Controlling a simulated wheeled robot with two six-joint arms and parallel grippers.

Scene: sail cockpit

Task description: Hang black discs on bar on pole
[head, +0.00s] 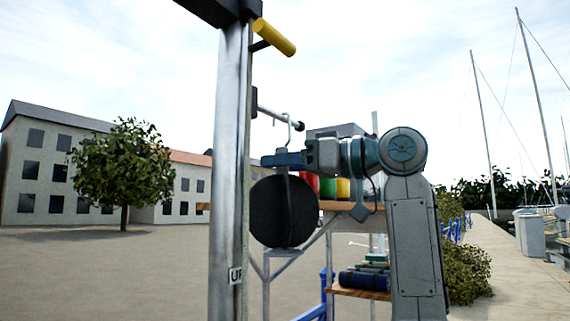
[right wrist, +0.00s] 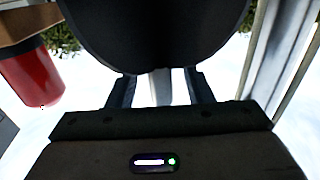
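The black disc (head: 283,212) hangs upright in the head view, to the right of the metal pole (head: 232,180). A thin metal hook (head: 289,130) rises from its top and meets the thin bar (head: 268,112) on the pole near the bar's tip. My right gripper (head: 283,160) is at the disc's top, around its stem. In the right wrist view the disc (right wrist: 155,35) fills the upper middle. A grey stem (right wrist: 160,88) shows between my two fingers, with gaps on both sides, so they look open. The fingertips are partly hidden. My left gripper is out of view.
A yellow bar (head: 274,37) sticks out higher on the pole. Behind the disc stands a shelf (head: 335,206) with red, yellow and green items on top, and a dark blue bundle (head: 363,280) lower down. Open paving lies to the left.

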